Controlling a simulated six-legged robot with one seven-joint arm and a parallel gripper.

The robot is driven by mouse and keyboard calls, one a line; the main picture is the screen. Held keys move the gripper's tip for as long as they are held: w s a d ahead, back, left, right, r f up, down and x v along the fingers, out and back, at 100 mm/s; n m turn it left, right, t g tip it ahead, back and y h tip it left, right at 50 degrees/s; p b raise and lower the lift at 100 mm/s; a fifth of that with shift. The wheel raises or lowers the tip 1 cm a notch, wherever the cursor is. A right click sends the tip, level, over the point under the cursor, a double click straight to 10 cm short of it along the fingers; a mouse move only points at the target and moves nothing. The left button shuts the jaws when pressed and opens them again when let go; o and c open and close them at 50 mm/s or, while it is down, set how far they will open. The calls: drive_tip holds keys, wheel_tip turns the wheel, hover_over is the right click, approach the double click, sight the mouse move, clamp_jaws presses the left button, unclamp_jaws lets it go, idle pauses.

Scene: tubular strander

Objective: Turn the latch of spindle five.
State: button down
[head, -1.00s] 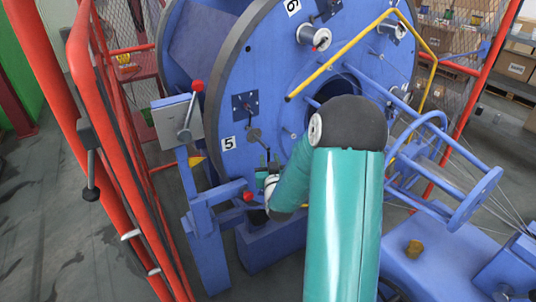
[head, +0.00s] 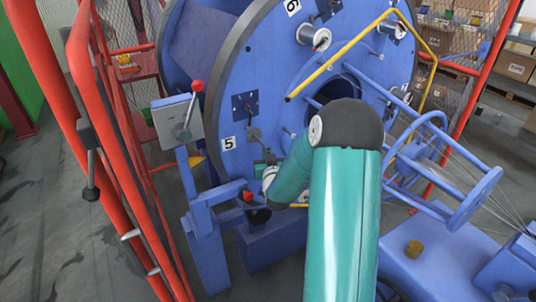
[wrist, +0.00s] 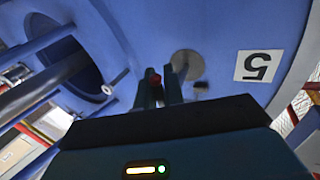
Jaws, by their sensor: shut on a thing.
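The blue disc (head: 290,80) carries a white label "5" (head: 228,143). A dark plate with a round grey hub (head: 253,134) is beside the label. In the wrist view the label (wrist: 257,66) is upside down, right of a round grey hub (wrist: 187,64). My gripper (wrist: 158,78) is at the disc just left of that hub, its two dark fingers shut around the latch's small red end (wrist: 154,77). Most of the latch is hidden by the fingers. In the head view my gripper (head: 266,162) is small, just below the hub and partly behind my arm.
A grey box with a red-knobbed lever (head: 184,118) stands on a blue post left of the disc. Red guard rails (head: 100,130) run along the left. A bent yellow bar (head: 345,52) crosses before the disc. A blue tubular cage (head: 440,180) is at right.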

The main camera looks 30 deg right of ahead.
drive_tip(key=g, duration=0.1)
drive_tip(key=s+n+g+y, duration=0.1)
drive_tip(key=g, duration=0.3)
drive_tip(key=shift+s+a+f+n+y, duration=0.15)
drive_tip(key=shift+s+n+y, duration=0.15)
drive_tip(key=shift+n, duration=0.1)
drive_tip(key=shift+s+r+n+g+y, duration=0.25)
drive_tip(key=shift+s+n+g, duration=0.2)
drive_tip(key=shift+g, duration=1.45)
drive_tip(key=shift+s+r+n+g+y, duration=0.25)
drive_tip(key=shift+s+n+g, duration=0.2)
drive_tip(key=shift+g, duration=1.45)
drive_tip(key=shift+s+r+n+g+y, duration=0.15)
drive_tip(key=shift+s+n+g+y, duration=0.25)
drive_tip(key=shift+g, duration=1.5)
drive_tip(key=shift+s, duration=0.15)
drive_tip(key=c, duration=1.6)
unclamp_jaws()
drive_tip(key=shift+o, duration=0.5)
